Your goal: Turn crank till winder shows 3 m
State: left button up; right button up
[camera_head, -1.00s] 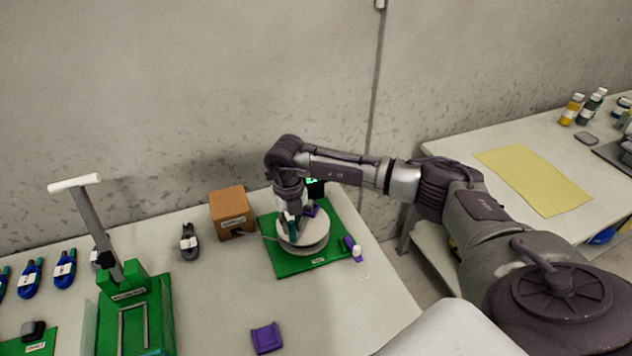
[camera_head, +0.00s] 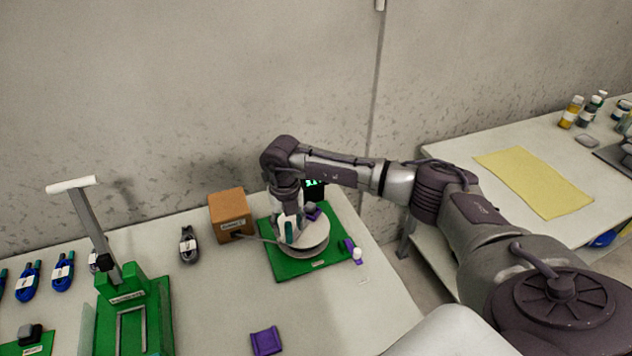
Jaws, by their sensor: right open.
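The winder is a pale grey round drum (camera_head: 309,242) on a green base plate (camera_head: 290,267). A small dark display (camera_head: 314,187) with green digits stands behind it, partly covered by my arm, and its reading is too small to tell. My right gripper (camera_head: 289,235) points down over the left part of the drum and is open. The crank handle is hidden at the gripper, so I cannot tell whether the fingers touch it. A grey cable (camera_head: 259,238) runs from the brown box (camera_head: 231,214) to the drum. My left gripper is not in view.
A green press-like fixture (camera_head: 135,310) with a tall white-topped lever (camera_head: 88,212) stands at the left. Blue cable coils (camera_head: 63,270) and a grey coil (camera_head: 189,244) lie nearby. A purple piece (camera_head: 265,340) lies in front. The table's right edge is near the winder.

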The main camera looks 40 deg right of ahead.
jog(key=shift+r+p, duration=2.6)
jog(key=shift+r, duration=1.4)
